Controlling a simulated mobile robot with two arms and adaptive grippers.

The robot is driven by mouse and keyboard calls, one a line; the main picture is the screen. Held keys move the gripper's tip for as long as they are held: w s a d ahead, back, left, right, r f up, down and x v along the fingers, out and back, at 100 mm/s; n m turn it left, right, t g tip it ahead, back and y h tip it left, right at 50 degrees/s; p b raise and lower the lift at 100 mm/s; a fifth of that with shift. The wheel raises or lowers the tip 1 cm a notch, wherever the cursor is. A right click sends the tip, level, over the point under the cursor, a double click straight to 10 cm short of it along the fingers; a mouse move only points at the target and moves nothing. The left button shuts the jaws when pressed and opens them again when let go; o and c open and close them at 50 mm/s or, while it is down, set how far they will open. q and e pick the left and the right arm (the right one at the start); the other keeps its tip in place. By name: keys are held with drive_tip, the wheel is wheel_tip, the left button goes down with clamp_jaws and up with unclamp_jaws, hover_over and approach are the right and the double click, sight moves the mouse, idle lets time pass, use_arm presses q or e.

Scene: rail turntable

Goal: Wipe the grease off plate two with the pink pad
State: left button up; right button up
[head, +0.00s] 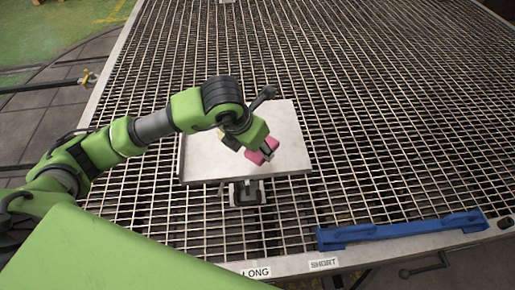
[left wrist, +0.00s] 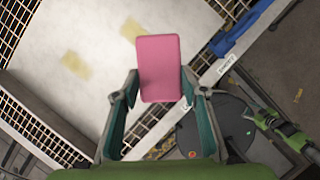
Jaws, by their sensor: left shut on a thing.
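The pink pad (head: 255,156) is held between the fingertips of my left gripper (head: 262,148), over the right half of the pale plate (head: 297,120). I cannot tell whether the pad touches the plate. In the left wrist view the pad (left wrist: 160,65) sticks out ahead of the gripper's fingers (left wrist: 157,92). That view also shows the plate (left wrist: 40,95) with two yellowish grease patches, one near the middle (left wrist: 75,65) and one (left wrist: 131,29) close to the pad. No number shows on the plate. My right gripper is not in view.
The plate stands on a small grey support (head: 247,192) above a wide metal grating (head: 390,110). A blue bar (head: 400,232) lies along the front right edge. Labels reading LONG (head: 256,272) and SHORT (head: 323,263) are on the front rim. The grating behind the plate is mostly clear.

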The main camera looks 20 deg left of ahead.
use_arm(q)
drive_tip(key=shift+r+p, duration=0.6)
drive_tip(key=shift+r, duration=0.9)
